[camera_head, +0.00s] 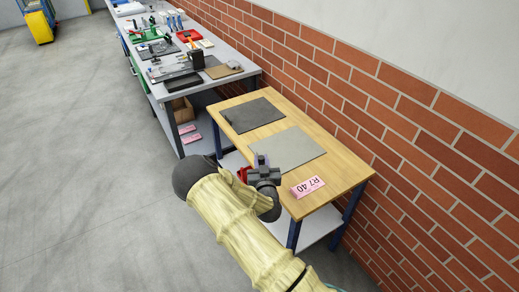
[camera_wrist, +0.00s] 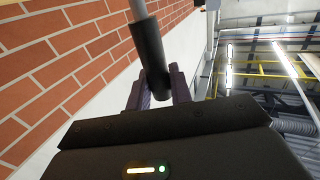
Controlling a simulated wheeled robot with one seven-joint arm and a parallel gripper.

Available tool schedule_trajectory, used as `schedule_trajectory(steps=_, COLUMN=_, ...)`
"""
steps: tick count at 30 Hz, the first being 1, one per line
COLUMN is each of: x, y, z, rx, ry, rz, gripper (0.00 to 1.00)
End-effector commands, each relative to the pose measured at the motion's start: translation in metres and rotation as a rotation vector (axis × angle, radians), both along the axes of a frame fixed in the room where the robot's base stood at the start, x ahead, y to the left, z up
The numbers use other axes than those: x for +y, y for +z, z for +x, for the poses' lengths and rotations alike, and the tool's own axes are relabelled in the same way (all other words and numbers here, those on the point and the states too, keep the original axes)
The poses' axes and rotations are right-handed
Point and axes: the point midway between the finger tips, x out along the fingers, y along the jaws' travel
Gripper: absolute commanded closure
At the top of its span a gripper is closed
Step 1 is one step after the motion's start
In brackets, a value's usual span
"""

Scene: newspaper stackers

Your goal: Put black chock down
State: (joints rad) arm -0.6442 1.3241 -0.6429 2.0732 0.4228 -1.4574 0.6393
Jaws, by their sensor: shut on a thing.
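My gripper (camera_head: 262,160) is above the near edge of the wooden table, over the light grey mat's near side in the picture. In the wrist view its purple-grey fingers (camera_wrist: 160,88) are shut on a black cylindrical piece (camera_wrist: 150,52), with a grey rod running up out of the frame. I take this piece for the black chock, but its full shape is not clear. In the head view the held piece is too small to make out.
A pink box (camera_head: 307,187) marked R7 40 lies on the table right of my gripper. A brick wall (camera_head: 400,105) runs along its far side. A long grey bench (camera_head: 222,74) with tools and a black block (camera_head: 196,59) stands behind.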

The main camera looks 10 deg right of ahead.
Motion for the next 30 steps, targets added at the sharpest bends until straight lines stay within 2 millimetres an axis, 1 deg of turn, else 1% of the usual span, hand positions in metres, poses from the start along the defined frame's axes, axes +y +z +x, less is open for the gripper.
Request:
schedule_trajectory(steps=1, x=-0.003, y=-0.025, z=-0.006, rx=0.004, ry=0.003, rz=-0.005, gripper=1.00)
schedule_trajectory(steps=6, x=-0.011, y=-0.087, z=-0.030, rx=0.006, ry=0.027, rz=-0.006, gripper=1.00)
schedule_trajectory(steps=9, x=-0.016, y=-0.116, z=-0.044, rx=0.004, ry=0.041, rz=-0.006, gripper=1.00)
schedule_trajectory(steps=12, x=-0.020, y=-0.135, z=-0.055, rx=0.001, ry=0.051, rz=-0.004, gripper=1.00)
schedule_trajectory(steps=15, x=-0.023, y=-0.147, z=-0.062, rx=0.000, ry=0.058, rz=-0.002, gripper=1.00)
schedule_trajectory(steps=17, x=-0.024, y=-0.150, z=-0.065, rx=-0.001, ry=0.061, rz=-0.001, gripper=1.00)
schedule_trajectory(steps=30, x=-0.025, y=-0.150, z=-0.065, rx=-0.002, ry=0.059, rz=-0.001, gripper=1.00)
